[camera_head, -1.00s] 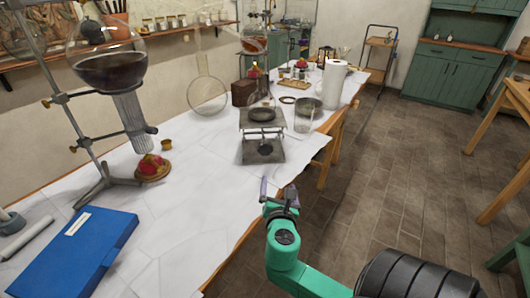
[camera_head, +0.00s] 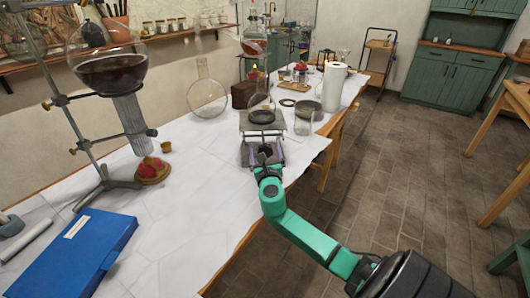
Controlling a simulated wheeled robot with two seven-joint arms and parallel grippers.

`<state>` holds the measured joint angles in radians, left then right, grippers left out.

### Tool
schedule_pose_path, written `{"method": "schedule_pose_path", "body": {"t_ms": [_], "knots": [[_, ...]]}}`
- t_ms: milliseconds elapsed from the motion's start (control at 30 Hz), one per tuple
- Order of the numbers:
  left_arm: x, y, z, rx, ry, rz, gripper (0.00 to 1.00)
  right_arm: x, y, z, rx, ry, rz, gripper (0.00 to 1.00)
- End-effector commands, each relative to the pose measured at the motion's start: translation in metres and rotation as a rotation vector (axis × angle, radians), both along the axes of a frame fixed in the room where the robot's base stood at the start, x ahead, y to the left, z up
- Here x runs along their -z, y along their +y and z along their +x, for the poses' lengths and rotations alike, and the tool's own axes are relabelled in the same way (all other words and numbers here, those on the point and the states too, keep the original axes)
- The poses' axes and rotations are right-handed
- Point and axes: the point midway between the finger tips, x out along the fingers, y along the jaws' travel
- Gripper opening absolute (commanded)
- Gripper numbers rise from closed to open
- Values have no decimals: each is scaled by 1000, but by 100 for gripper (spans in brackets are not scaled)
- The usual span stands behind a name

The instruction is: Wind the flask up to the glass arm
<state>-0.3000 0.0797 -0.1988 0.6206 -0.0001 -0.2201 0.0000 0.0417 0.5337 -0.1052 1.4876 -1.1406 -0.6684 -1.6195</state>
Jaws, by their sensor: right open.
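A metal screw jack (camera_head: 249,129) stands on the white-covered table, with a dark round pad (camera_head: 261,116) on its top plate. A clear glass flask (camera_head: 261,98) appears to stand on the pad; its outline is faint. The glass arm is too faint to place surely, and any gap between it and the flask cannot be read. My right gripper (camera_head: 265,160) is open at the front of the jack, close to its dark knob, which it partly hides. I cannot tell whether they touch. My left gripper is out of view.
A blue box (camera_head: 75,252) lies at front left. A glass beaker (camera_head: 304,121) and paper roll (camera_head: 334,87) stand right of the jack. The table's middle is clear.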

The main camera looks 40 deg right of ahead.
Motion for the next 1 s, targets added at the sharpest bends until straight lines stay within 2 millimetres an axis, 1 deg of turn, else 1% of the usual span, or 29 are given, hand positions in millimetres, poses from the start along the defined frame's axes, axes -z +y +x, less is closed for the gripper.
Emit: {"method": "schedule_pose_path", "body": {"t_ms": [167, 200, 267, 300, 367, 400, 433, 767, 1000], "knots": [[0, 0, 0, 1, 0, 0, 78, 0, 0, 0, -1, 1, 1, 96], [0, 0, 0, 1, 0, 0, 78, 0, 0, 0, -1, 1, 1, 88], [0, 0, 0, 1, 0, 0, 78, 0, 0, 0, -1, 1, 1, 65], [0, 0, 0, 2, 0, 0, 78, 0, 0, 0, 0, 1, 1, 50], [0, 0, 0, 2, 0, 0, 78, 0, 0, 0, 0, 1, 1, 27], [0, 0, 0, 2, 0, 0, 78, 0, 0, 0, 0, 1, 1, 12], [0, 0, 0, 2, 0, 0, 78, 0, 0, 0, 0, 1, 1, 10], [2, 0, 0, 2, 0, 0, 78, 1, 0, 0, 0, -26, 38, 10], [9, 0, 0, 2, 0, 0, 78, 2, 0, -1, -1, -102, 148, 10]]}}
